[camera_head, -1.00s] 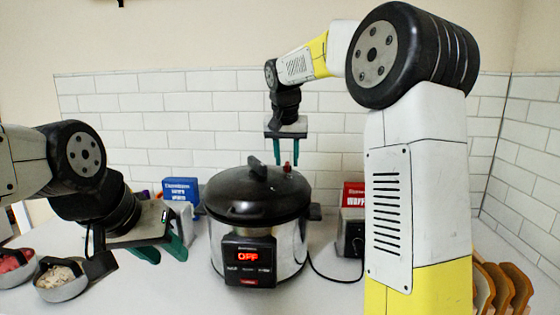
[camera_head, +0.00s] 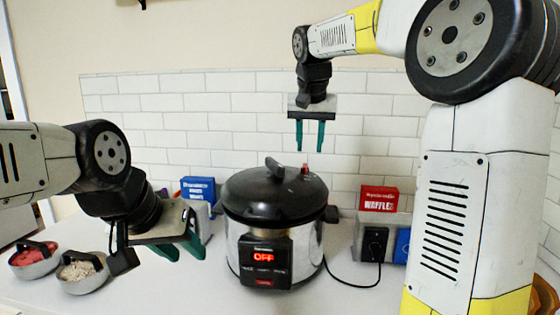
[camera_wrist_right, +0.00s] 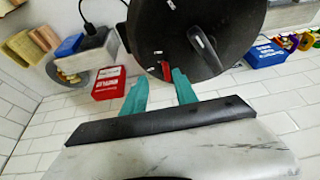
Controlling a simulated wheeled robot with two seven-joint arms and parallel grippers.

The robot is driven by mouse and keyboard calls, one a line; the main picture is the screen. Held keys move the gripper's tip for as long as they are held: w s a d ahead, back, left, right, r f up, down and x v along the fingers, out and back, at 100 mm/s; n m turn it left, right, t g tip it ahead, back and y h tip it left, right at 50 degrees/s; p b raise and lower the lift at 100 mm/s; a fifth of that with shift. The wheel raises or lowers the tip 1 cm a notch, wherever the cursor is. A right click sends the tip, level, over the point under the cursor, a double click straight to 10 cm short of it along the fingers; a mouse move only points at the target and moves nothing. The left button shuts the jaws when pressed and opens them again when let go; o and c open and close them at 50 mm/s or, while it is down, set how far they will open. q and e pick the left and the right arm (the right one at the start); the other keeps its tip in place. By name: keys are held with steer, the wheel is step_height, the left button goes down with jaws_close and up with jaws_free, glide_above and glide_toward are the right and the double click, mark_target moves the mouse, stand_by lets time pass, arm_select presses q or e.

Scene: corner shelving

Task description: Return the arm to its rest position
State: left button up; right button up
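My right gripper (camera_head: 310,136) hangs fingers-down above and behind the cooker, in front of the tiled wall. Its two teal fingers are apart with nothing between them. It also shows in the right wrist view (camera_wrist_right: 160,90), near the cooker lid's red valve. My left gripper (camera_head: 184,250) is at the left, beside the cooker and above the counter; its teal fingers are apart and look empty. The pressure cooker (camera_head: 305,245) stands on the counter with its black lid (camera_head: 272,192) on and its display reading OFF.
Two bowls with handles, one with red food (camera_head: 34,258) and one with pale food (camera_head: 80,270), stand at the left. A blue box (camera_head: 198,188) and a red waffle box (camera_head: 378,198) stand at the back. A power cord runs to an outlet box (camera_head: 374,240).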

steer(key=s+d+f+n+y, duration=0.1)
steer(key=s+f, duration=0.3)
steer(key=s, duration=0.4)
steer(key=s+f+t+y, duration=0.1)
steer(key=s+f, duration=0.3)
steer(key=s, duration=0.5)
steer(key=s+d+f+n, duration=0.1)
steer(key=s+f, duration=0.3)
steer(key=s, duration=0.5)
steer(key=shift+d+f+n+t+y, duration=0.3)
steer(key=shift+f+y, duration=0.05)
steer(key=shift+y, duration=0.05)
steer(key=shift+s, duration=0.1)
